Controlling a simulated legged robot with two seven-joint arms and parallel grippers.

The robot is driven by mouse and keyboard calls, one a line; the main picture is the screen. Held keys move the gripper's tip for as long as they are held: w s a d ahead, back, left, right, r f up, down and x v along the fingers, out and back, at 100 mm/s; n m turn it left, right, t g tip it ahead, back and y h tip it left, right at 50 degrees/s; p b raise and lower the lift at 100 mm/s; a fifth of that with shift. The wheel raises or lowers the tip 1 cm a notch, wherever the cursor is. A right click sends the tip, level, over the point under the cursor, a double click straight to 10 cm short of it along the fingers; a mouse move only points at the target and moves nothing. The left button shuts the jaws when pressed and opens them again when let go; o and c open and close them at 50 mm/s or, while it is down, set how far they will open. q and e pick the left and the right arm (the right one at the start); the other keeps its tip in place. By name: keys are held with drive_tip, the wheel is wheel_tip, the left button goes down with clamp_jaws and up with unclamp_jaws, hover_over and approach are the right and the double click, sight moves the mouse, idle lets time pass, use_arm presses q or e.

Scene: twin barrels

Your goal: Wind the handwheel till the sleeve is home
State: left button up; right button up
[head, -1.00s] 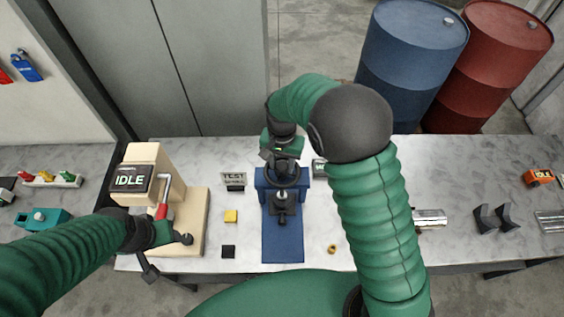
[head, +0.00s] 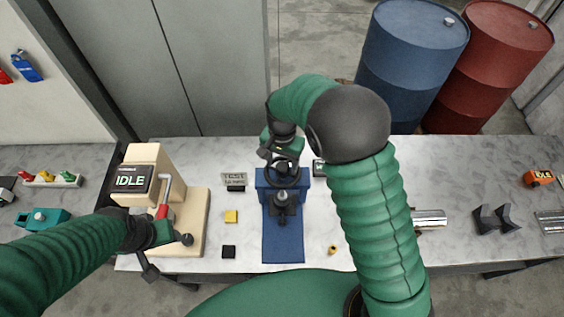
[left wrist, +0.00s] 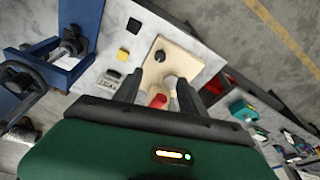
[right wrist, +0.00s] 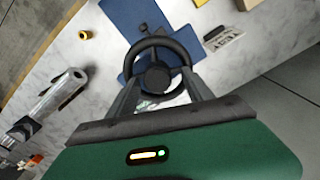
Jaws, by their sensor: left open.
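The dark handwheel (head: 283,174) stands on a blue press-like fixture (head: 283,245) in the middle of the bench. It also shows in the right wrist view (right wrist: 157,75), with a dark round hub. My right gripper (head: 281,156) is over the back of the wheel. Its fingers (right wrist: 160,90) are spread, one near each side of the rim; contact is unclear. A dark part (head: 282,208) sits in front of the wheel on the fixture; I cannot tell whether it is the sleeve. My left gripper (head: 172,235) is open and empty over the beige stand.
The beige stand (head: 192,240) carries a screen (head: 130,180) reading IDLE and a red-handled lever (head: 163,208). A yellow block (head: 231,216), a black block (head: 228,252), a brass ring (head: 332,250) and a metal cylinder (head: 430,219) lie around the fixture. Barrels (head: 415,60) stand behind the bench.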

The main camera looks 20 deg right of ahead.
wheel_tip(320, 180, up, 17)
drive_tip(key=b, duration=0.3)
drive_tip(key=shift+f+b, duration=0.15)
drive_tip(key=shift+b, duration=0.15)
idle(0.3)
drive_tip(key=n+t, duration=0.1)
drive_tip(key=n, duration=0.2)
approach(282, 165)
drive_tip(key=s+d, duration=0.3)
drive_tip(key=s, duration=0.1)
drive_tip(key=s+d+f+n+t, duration=0.25)
drive_tip(key=s+f+n, duration=0.35)
drive_tip(key=s, duration=0.5)
wheel_tip(282, 165, down, 13)
drive_tip(key=m+b, duration=0.1)
drive_tip(key=b, duration=1)
drive_tip(key=shift+w+g, duration=0.2)
drive_tip(key=shift+g, duration=0.25)
drive_tip(key=shift+w+a, duration=0.1)
drive_tip(key=shift+w, duration=0.05)
